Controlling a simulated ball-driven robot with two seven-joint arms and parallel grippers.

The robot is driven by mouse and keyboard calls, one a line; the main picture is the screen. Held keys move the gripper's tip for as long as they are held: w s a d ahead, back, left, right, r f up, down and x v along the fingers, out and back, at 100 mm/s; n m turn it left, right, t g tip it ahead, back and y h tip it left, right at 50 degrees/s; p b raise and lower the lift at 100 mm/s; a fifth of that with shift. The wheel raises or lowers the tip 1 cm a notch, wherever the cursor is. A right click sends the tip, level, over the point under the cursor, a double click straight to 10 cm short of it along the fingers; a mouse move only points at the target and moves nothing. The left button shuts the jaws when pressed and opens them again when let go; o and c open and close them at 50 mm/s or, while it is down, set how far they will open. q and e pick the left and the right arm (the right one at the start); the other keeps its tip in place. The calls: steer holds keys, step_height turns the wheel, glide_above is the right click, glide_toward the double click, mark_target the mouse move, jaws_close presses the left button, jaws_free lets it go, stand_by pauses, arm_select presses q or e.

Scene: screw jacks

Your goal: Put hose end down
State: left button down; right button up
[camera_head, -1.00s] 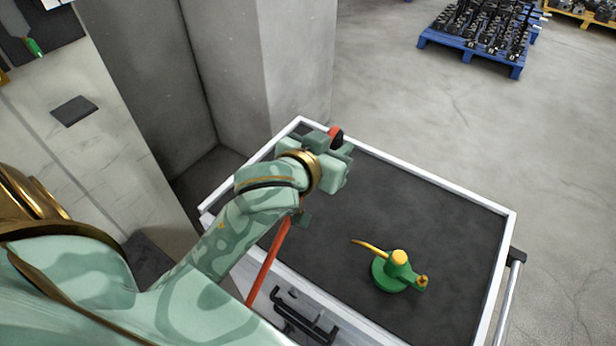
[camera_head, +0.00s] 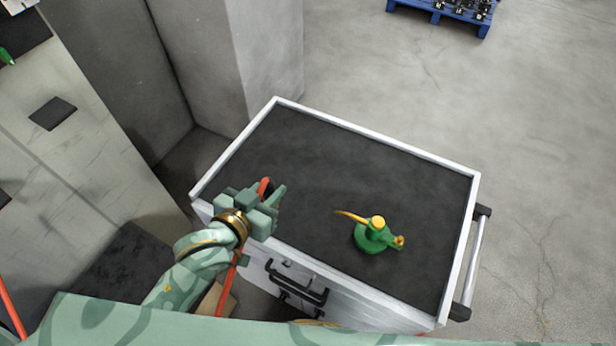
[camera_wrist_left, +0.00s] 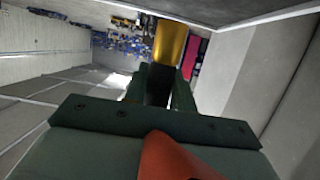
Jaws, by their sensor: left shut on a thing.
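My left gripper (camera_head: 268,204) is shut on the hose end (camera_head: 265,187), over the left front part of the cart's dark top. In the left wrist view the black part of the hose end (camera_wrist_left: 158,85) sits between the fingers, with a yellow tip (camera_wrist_left: 170,43) beyond them. The orange-red hose (camera_head: 228,287) hangs from the gripper past the cart's front edge; it also shows in the left wrist view (camera_wrist_left: 172,158). I cannot tell whether the hose end touches the cart top (camera_head: 330,160). My right gripper is not in view.
A green oil can (camera_head: 372,238) with a yellow spout stands on the cart top, right of my left gripper. A white rim (camera_head: 375,136) edges the cart. The back of the top is clear. A concrete pillar (camera_head: 265,50) stands behind left; a blue pallet (camera_head: 440,15) lies farther back.

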arm_select(q)
steer(key=w+f+b, duration=0.1)
steer(key=w+f, duration=0.1)
steer(key=w, duration=0.1)
steer(key=w+d+f+b, duration=0.1)
steer(key=w+f, duration=0.2)
steer(key=w, duration=0.1)
steer(key=w+f+b, duration=0.1)
steer(key=w+f, duration=0.2)
steer(key=w, duration=0.1)
steer(key=shift+d+f, duration=0.1)
steer(key=shift+d, duration=0.1)
steer(key=shift+w+f+b, duration=0.15)
steer(key=shift+f+b, duration=0.05)
steer(key=shift+b, duration=0.15)
step_height(320, 180, down, 4)
steer(key=shift+w+r+b, duration=0.1)
steer(key=shift+r+b, duration=0.15)
steer(key=shift+b, duration=0.45)
steer(key=shift+r, duration=0.1)
